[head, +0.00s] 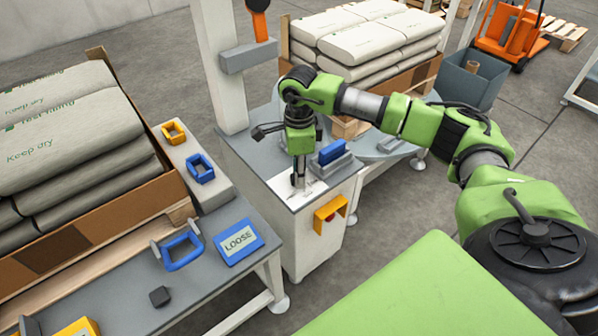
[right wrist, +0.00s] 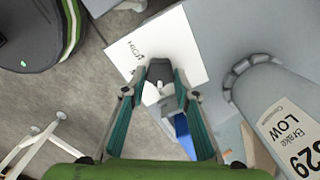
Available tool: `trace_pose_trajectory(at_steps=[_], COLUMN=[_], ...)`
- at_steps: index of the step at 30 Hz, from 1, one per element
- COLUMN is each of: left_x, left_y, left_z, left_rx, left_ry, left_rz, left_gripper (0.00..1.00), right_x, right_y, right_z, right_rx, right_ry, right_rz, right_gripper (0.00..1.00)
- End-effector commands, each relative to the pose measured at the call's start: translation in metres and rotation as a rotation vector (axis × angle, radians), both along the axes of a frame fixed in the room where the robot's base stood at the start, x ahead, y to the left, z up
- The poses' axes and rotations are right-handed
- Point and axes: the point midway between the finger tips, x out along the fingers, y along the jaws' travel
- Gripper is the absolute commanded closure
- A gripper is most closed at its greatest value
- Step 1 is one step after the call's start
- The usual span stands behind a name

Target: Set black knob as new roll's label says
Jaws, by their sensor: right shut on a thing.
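My right gripper (head: 297,182) points down over a white dial plate (head: 312,189) on the grey cabinet. In the right wrist view its fingers (right wrist: 160,80) are shut on the black knob (right wrist: 158,72), which has a white mark. The dial plate (right wrist: 180,40) reads HIGH beside the knob; the rest of its lettering is hidden or not readable. The roll's label (right wrist: 288,138) reads "Brake LOW" with a large number, partly cut off, on a grey rounded body at the right. My left gripper is in neither view.
A blue block (head: 332,152) and a yellow bracket with a red button (head: 331,214) are close to the gripper. A blue LOOSE sign (head: 240,241) and a blue frame (head: 180,249) are on the left bench (head: 205,290). Stacked sacks (head: 70,130) stand at left, more behind.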

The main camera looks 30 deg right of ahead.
Motion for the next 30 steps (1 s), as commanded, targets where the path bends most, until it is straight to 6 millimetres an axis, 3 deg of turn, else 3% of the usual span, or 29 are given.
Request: trace_pose_trajectory(at_steps=[5,6,8,20,23,30], left_x=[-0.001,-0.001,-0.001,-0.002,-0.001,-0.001], left_y=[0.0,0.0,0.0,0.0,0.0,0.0], left_z=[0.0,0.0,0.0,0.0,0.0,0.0], left_rx=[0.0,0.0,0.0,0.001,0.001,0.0], left_ry=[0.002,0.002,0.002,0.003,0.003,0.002], left_rz=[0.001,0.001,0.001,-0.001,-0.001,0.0], left_gripper=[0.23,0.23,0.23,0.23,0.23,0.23], right_x=[0.001,0.001,0.001,0.001,0.001,0.002], right_y=[0.0,0.0,0.0,0.0,0.0,0.0], right_z=[0.001,0.001,0.001,0.005,0.017,0.068], right_rx=[0.0,0.0,0.0,0.0,0.0,0.0], right_ry=[-0.002,-0.002,-0.002,-0.002,-0.004,-0.006], right_rz=[0.001,0.001,0.001,-0.001,-0.001,0.0], right_gripper=[0.94,0.67,0.55,0.55,0.55,0.55])
